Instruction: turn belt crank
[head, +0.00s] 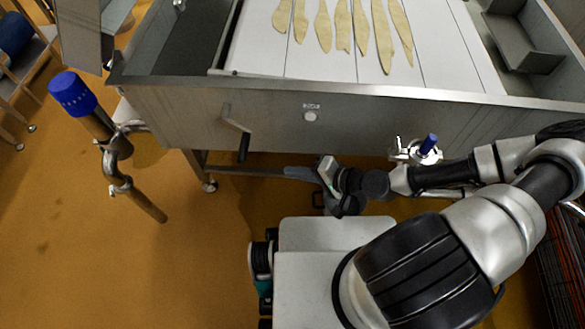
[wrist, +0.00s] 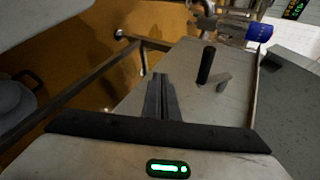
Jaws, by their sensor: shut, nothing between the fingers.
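The belt crank (head: 234,121) is on the front panel of the steel table, left of centre. Its grey arm slopes down to a black handle (head: 244,147) at the lower end. In the wrist view the black handle (wrist: 206,65) stands out from the panel, with the grey crank arm (wrist: 223,83) beside it. My gripper (head: 288,172) is below and to the right of the crank in the head view, apart from it. In the wrist view my gripper's fingers (wrist: 160,78) are together and empty, left of the handle. Nothing hides the handle.
The steel table (head: 400,92) carries a white belt (head: 262,55) with several pale strips. A blue-capped pipe (head: 72,95) stands at left. A blue-handled valve (head: 428,144) is under the table's front at right. A lower rail (head: 245,170) runs below the panel. Floor at left is open.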

